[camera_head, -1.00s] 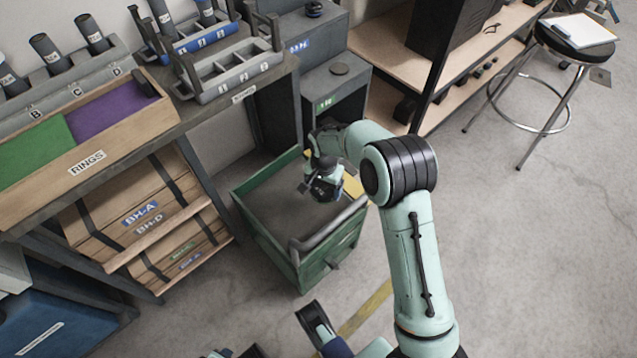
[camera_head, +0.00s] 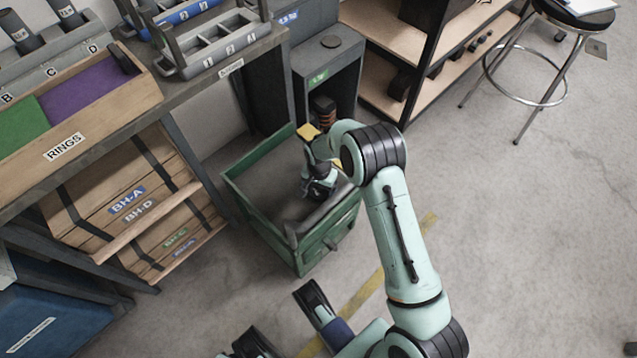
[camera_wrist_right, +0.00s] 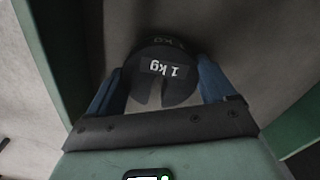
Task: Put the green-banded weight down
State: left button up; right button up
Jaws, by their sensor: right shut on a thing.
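My right gripper (camera_head: 318,190) reaches down inside the green crate (camera_head: 300,258). In the right wrist view its blue fingers (camera_wrist_right: 160,90) are shut on a dark slotted weight (camera_wrist_right: 165,52) marked "1 kg". No green band shows on it from this side. In the head view the gripper mostly hides the weight, and I cannot tell whether it touches the crate floor. My left gripper (camera_head: 276,312) is partly in view at the bottom edge, its dark fingers apart with nothing visible between them.
A grey stand (camera_head: 328,62) with a green label is behind the crate, with an orange-banded dark stack (camera_head: 322,107) low in it. The workbench (camera_head: 232,68) is left. Open floor (camera_head: 500,230) lies right.

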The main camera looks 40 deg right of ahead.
pick_arm(q)
jog(key=shift+s+f, duration=0.15)
jog(key=shift+s, duration=0.05)
pick_arm(e)
jog(key=shift+w+f, duration=0.1)
jog(key=o, duration=1.8)
jog(key=shift+c, duration=0.2)
pick_arm(q)
jog(key=w+d+r+t+p, duration=0.1)
jog(key=w+r+t+p, duration=0.1)
jog(key=w+r, duration=0.3)
jog(key=shift+w+r+p, duration=0.4)
jog(key=shift+r+p, duration=0.05)
jog(key=shift+p, duration=0.25)
pick_arm(e)
notch_tip(320, 180, up, 12)
jog(key=shift+a, duration=0.1)
